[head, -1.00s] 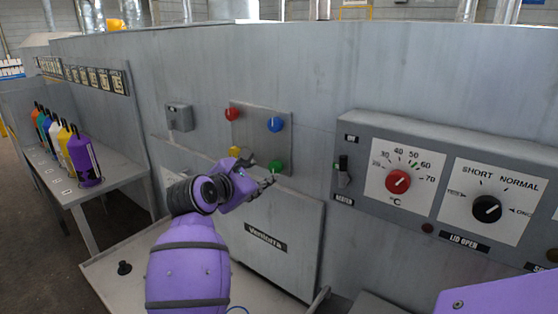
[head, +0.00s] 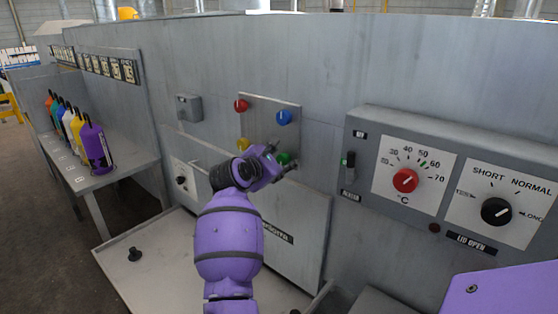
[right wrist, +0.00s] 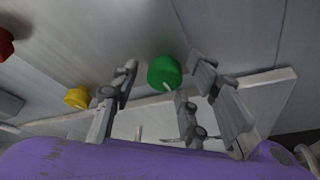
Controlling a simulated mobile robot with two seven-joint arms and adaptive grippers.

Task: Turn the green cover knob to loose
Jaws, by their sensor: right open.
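The green cover knob (head: 284,158) is at the lower right of a small grey panel (head: 262,128) on the machine wall, partly hidden behind my right gripper (head: 281,157). In the right wrist view the green knob (right wrist: 165,72) shows between the spread fingers, with a pale mark near its lower edge. My right gripper (right wrist: 162,70) is open, its fingers on either side of the knob. I see a gap on both sides; whether the fingers touch it is not clear. My left gripper is not in view.
Red (head: 240,105), blue (head: 283,117) and yellow (head: 242,144) knobs share the panel. A control box (head: 432,204) with red and black dials juts out at right. Bottles (head: 95,147) stand on a table at left. A pale tray surface (head: 165,250) lies below the panel.

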